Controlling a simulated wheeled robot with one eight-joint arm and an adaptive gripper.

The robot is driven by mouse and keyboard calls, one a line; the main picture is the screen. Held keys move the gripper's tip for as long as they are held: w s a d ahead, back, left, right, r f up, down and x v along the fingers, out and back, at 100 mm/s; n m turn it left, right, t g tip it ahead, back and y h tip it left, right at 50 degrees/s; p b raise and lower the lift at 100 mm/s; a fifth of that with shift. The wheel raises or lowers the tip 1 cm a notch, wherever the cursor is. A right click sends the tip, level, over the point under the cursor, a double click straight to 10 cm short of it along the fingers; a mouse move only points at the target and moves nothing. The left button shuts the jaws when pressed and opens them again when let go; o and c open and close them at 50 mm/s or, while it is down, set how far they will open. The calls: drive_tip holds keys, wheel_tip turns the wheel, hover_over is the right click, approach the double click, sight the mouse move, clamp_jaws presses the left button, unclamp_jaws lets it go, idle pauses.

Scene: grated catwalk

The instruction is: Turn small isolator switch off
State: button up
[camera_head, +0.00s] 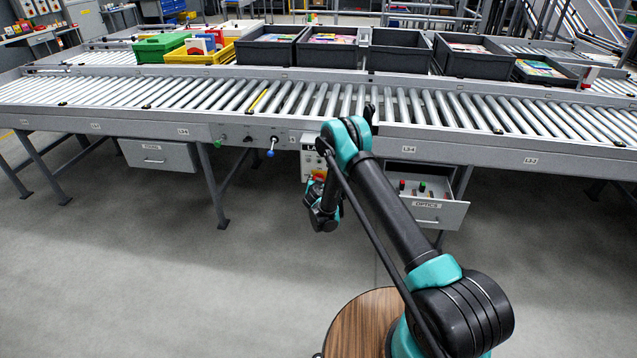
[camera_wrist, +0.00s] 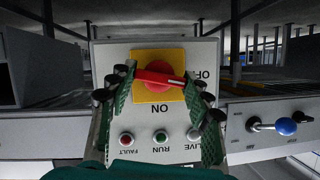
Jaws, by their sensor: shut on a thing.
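The small isolator switch is a red handle (camera_wrist: 160,78) on a yellow square plate (camera_wrist: 145,57), set in a pale panel (camera_wrist: 110,52). In the wrist view the handle lies nearly level, its right end slightly lower, pointing to the right below the OFF mark. The ON mark is below the plate. My gripper (camera_wrist: 160,84) is shut on the handle, with green fingers at its left and right ends. In the head view the panel (camera_head: 309,162) hangs under the conveyor's front edge, and my gripper (camera_head: 318,192) and arm hide much of it.
Red FAULT, green RUN and LIVE lamps sit below the switch in the wrist view. A blue-knobbed lever (camera_wrist: 286,126) is to the right. The open OPTICS drawer (camera_head: 427,213) is right of my arm. The front floor is clear.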

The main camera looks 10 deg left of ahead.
drive_tip(key=shift+a+n+h, duration=0.1)
drive_tip(key=shift+n+h, duration=0.6)
drive_tip(key=shift+n, duration=0.1)
drive_tip(key=o, duration=1.2)
drive_tip(key=shift+c, duration=0.2)
wheel_tip(320, 180, up, 10)
